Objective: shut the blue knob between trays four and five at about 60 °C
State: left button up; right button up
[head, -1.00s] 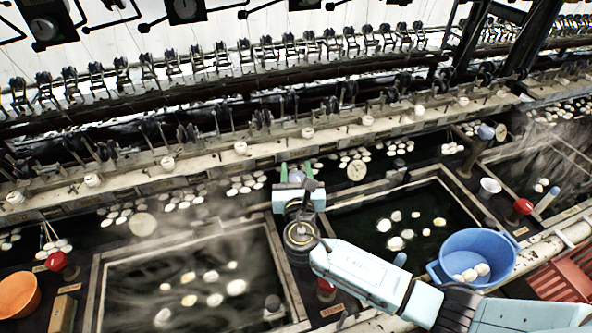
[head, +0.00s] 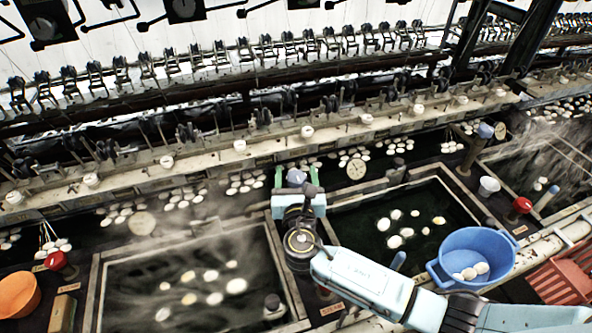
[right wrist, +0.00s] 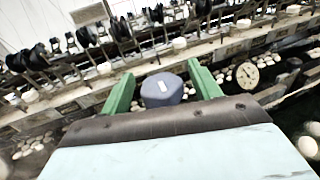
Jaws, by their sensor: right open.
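The blue knob (head: 296,176) stands on the divider between two dark basins, and it shows from close up in the right wrist view (right wrist: 162,90). It has a small white mark on its top. My right gripper (head: 295,174) is open, with its green fingers on either side of the knob; in the right wrist view (right wrist: 160,84) gaps show between each finger and the knob. The left tray (head: 97,290) holds steaming water and several pale cocoons. The right tray (head: 448,188) holds dark, still water with several cocoons. A round dial (head: 356,169) sits behind the right tray. My left gripper is out of view.
A blue basin (head: 437,262) with cocoons stands at the right tray's front corner. Red knobs (head: 522,204) and (head: 56,261) stand on other dividers. An orange bowl (head: 18,296) is at far left, a red crate (head: 560,280) at right. Reeling machinery runs behind.

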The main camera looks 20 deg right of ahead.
jog(key=v, duration=1.1)
jog(key=shift+s, duration=0.3)
jog(key=shift+c, duration=0.2)
dwell(1.3)
